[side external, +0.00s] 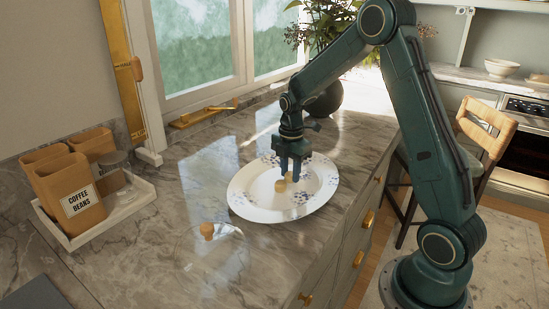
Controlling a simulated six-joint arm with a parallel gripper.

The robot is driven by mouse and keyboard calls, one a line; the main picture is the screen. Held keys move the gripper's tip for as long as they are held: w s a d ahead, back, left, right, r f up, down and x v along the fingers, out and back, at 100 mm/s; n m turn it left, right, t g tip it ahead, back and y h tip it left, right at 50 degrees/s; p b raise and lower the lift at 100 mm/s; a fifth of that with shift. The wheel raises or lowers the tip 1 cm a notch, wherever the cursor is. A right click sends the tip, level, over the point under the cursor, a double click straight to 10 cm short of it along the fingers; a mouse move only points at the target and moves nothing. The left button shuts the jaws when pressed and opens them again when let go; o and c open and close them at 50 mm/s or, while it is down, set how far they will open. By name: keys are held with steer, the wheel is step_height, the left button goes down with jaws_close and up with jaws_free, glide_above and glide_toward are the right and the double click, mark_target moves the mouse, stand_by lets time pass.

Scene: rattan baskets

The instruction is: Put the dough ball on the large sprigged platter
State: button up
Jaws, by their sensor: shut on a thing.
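The large sprigged platter (247,204) is white and oval with blue floral sprigs on its rim, and it lies on the marble counter in the side external view. My gripper (290,175) points down over the middle of the platter. It is shut on the dough ball (281,185), a small tan lump that shows at the fingertips, partly hidden by them. The ball is over or on the platter's inner area; I cannot tell whether it touches the surface.
A clear glass lid with a tan knob (207,230) sits on the counter, left of and nearer than the platter. A dark vase (325,101) with foliage stands behind my arm.

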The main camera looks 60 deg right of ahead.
mark_target(290, 175)
steer(key=o, duration=0.6)
steer(key=shift+f, duration=0.1)
steer(key=shift+o, duration=0.2)
step_height(290, 175, up, 12)
steer(key=shift+r, duration=0.2)
stand_by(0.6)
steer(key=s+a+r+m+t, duration=0.3)
steer(key=s+a+r+m, duration=0.5)
steer(key=s+a, duration=0.2)
steer(key=s+a+f+m+t, duration=0.1)
steer(key=s+a+m, duration=0.2)
steer(key=s, duration=0.3)
steer(key=s+a+f+m+t, duration=0.1)
steer(key=s+a+m, duration=0.2)
steer(key=s, duration=0.3)
steer(key=shift+s+a+m+t, duration=0.15)
steer(key=shift+s+m+t, duration=0.2)
steer(key=shift+m, duration=0.55)
